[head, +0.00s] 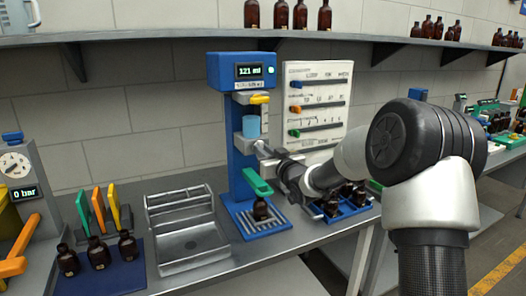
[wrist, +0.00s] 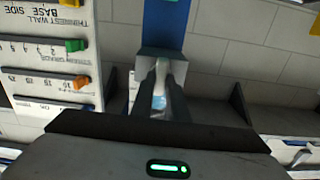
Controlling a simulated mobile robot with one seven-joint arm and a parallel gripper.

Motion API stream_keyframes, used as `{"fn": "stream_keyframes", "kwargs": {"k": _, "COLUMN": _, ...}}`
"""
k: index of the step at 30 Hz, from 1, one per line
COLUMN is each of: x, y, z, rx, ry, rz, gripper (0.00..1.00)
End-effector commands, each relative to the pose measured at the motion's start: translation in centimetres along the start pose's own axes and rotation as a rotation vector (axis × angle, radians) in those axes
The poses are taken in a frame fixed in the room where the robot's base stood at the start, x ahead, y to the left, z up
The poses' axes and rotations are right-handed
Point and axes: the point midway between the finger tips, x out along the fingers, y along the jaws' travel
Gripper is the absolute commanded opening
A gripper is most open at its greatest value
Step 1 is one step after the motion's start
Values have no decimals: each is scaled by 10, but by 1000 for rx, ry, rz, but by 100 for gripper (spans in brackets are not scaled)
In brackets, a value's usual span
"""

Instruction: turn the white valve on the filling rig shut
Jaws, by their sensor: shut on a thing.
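The filling rig (head: 236,152) is a blue column with a lit display reading 121 ml. It has a yellow handle near the top, a light-blue cup (head: 250,127) and a green handle (head: 257,182) lower down. My gripper (head: 263,149) reaches in from the right, at the height just below the cup. In the wrist view my gripper's two dark fingers (wrist: 161,88) are closed around a pale piece, the white valve (wrist: 160,72). The fingers and the arm hide most of the valve. A brown bottle (head: 260,209) stands on the rig's base under the green handle.
A board with coloured sliders (head: 318,98) stands right behind my arm. A blue rack of bottles (head: 345,213) sits below my arm. A grey tray (head: 188,235) and a dark mat with bottles (head: 112,278) lie left of the rig. A shelf (head: 160,38) runs above.

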Motion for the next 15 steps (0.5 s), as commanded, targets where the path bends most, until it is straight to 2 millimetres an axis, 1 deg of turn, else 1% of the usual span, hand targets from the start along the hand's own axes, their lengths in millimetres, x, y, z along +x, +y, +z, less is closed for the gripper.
{"fn": "stream_keyframes", "kwargs": {"k": 8, "x": 0, "y": 1, "z": 0, "rx": 108, "ry": -1, "rz": 0, "gripper": 0}}
{"fn": "stream_keyframes", "kwargs": {"k": 15, "x": 0, "y": 3, "z": 1, "rx": 308, "ry": -1, "rz": 1, "gripper": 0}}
